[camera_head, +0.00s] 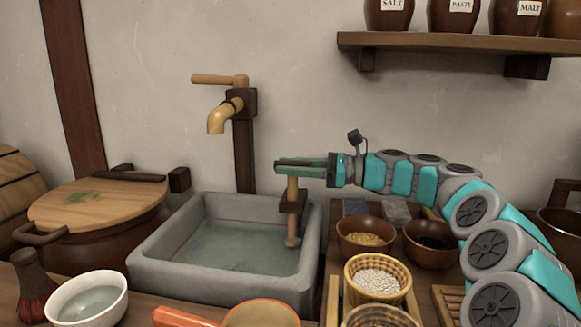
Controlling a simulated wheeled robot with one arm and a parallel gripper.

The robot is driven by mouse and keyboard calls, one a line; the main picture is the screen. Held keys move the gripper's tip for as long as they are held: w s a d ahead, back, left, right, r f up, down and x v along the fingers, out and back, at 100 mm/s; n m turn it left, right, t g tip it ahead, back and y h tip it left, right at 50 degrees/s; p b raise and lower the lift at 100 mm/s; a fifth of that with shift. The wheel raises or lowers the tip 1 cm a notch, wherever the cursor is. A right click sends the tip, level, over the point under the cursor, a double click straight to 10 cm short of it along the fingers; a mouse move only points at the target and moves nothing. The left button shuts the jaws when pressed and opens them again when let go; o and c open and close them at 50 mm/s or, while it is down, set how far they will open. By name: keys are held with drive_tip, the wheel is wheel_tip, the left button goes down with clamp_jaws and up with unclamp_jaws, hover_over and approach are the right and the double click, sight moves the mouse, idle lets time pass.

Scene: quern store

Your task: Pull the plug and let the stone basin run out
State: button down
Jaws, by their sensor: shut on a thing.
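The grey stone basin (143,270) stands left of centre, with greenish water (232,247) inside. A thin red line runs along its inner back wall, just above the water. A wooden plug rod (292,220) stands upright inside the basin's right side, passing by or through a dark wooden block (292,201). Its rounded lower end is near the water; I cannot tell whether it sits in the drain, which I cannot see. My gripper (290,167) reaches in from the right and is shut on the top of the rod.
A wooden spout (219,117) with a handle overhangs the basin's back. Bowls of grain (365,240) and baskets (378,275) crowd the right. A lidded vat (95,205), a white bowl (87,298) and a brush (35,285) stand left. An orange ladle (262,314) lies in front.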

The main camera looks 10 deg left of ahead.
drive_tip(key=shift+r+p, duration=2.1)
drive_tip(key=shift+p, duration=0.1)
drive_tip(key=c, duration=0.6)
unclamp_jaws()
drive_tip(key=shift+f, duration=0.1)
drive_tip(key=d, duration=0.7)
drive_tip(key=shift+w+d+b, duration=0.3)
drive_tip(key=shift+d, duration=0.1)
